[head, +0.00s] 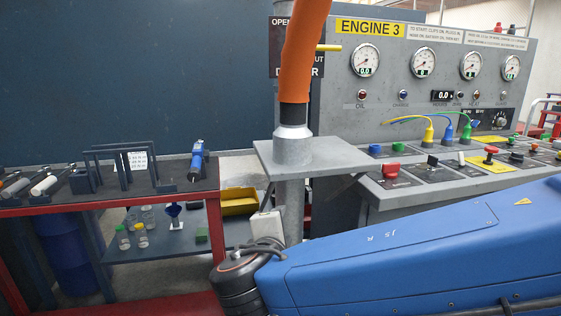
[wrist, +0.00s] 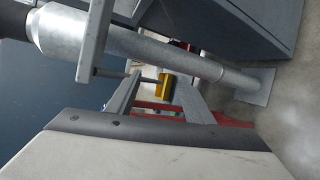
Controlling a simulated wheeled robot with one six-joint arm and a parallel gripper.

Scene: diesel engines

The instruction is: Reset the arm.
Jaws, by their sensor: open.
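My blue arm (head: 400,260) reaches in from the right across the lower part of the head view. Its black wrist joint (head: 240,275) is in front of the workbench's right end. My gripper (wrist: 160,82) shows in the wrist view as two grey fingers, spread apart with nothing held between them. In the head view a pale box at the arm's end sits close beside the grey metal post (head: 291,200); the fingers are hard to make out there. The wrist view shows the post (wrist: 140,50) running sideways close past the fingers. I cannot tell whether they touch.
The post carries a grey plate (head: 320,157) and an orange sleeve (head: 305,50). A control panel labelled Engine 3 (head: 420,90) stands at right. A red-framed bench (head: 100,207) with tools is at left. A yellow bin (head: 238,200) sits below, behind the arm's end.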

